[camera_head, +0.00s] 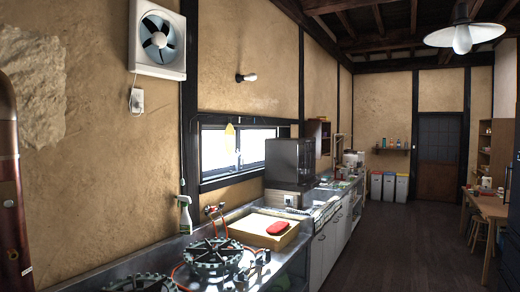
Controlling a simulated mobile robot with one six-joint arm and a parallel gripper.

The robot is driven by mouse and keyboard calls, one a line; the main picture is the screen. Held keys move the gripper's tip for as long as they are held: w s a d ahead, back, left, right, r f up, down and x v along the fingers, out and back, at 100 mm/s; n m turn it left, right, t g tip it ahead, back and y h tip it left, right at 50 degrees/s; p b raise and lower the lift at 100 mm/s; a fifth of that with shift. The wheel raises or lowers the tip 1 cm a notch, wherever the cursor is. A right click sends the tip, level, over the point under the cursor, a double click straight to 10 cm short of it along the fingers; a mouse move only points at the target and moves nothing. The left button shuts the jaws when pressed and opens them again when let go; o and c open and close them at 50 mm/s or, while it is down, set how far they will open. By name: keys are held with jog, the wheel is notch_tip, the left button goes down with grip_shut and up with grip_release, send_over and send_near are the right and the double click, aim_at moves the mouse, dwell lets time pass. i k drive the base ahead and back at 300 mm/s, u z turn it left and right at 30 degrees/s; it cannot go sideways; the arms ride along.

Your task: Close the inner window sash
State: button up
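The window (236,182) is a low, wide, dark-framed opening in the left clay wall, above the counter. Its left pane (213,152) and right pane (252,147) are both bright white, with dark uprights between them. I cannot tell which sash is the inner one or how far it stands open. A yellow hanging item (229,137) covers a little of the window's middle. A dark cabinet-like appliance (290,163) hides its far right end. My gripper is not in view.
A steel counter with gas burners (213,257), a red hose, a tray (262,232) with a red item (277,228) and a spray bottle (184,214) stands below the window. Dark floor (425,240) is clear between the counter and a wooden table (488,207).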

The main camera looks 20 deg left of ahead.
aim_at(249, 141)
jog(key=u, duration=0.05)
jog(key=i, duration=5.3)
jog(key=z, duration=0.05)
